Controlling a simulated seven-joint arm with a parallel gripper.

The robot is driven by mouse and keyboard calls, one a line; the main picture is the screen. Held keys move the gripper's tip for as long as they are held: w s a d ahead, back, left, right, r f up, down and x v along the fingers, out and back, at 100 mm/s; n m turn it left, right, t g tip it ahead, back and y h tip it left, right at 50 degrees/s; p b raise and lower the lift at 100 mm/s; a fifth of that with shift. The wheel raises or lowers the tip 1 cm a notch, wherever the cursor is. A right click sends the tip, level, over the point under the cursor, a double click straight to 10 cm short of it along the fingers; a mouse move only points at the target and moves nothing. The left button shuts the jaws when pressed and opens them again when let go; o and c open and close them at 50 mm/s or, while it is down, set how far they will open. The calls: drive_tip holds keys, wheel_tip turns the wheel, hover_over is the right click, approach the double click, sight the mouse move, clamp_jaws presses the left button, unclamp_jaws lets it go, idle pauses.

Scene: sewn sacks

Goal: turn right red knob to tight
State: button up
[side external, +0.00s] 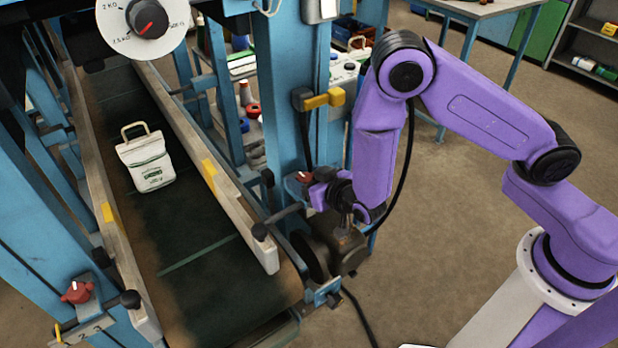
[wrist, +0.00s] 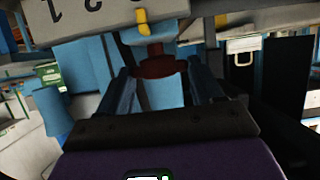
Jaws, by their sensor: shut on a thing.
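The right red knob (side external: 303,177) sits on the blue post beside the conveyor, partly hidden by my gripper (side external: 309,186). In the wrist view the dark red knob (wrist: 155,67) lies between the two fingers of my gripper (wrist: 161,76), which is shut on it. A grey number plate (wrist: 100,18) with upside-down digits shows just beyond the knob. A yellow piece (wrist: 142,25) lies over the plate's edge near the knob. I cannot read the knob's exact setting. A second red knob (side external: 76,292) is on the left post, apart from my gripper.
A white sack (side external: 147,163) with a handle lies on the dark conveyor belt (side external: 210,262). A round weight dial (side external: 140,28) hangs above. A yellow-handled lever (side external: 324,99) is on the post above my gripper.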

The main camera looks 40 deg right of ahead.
idle(0.4)
drive_tip(key=o, duration=1.1)
drive_tip(key=shift+c, duration=0.2)
drive_tip(key=v, duration=1.7)
drive_tip(key=shift+s+a+r, duration=0.15)
drive_tip(key=shift+a, duration=0.1)
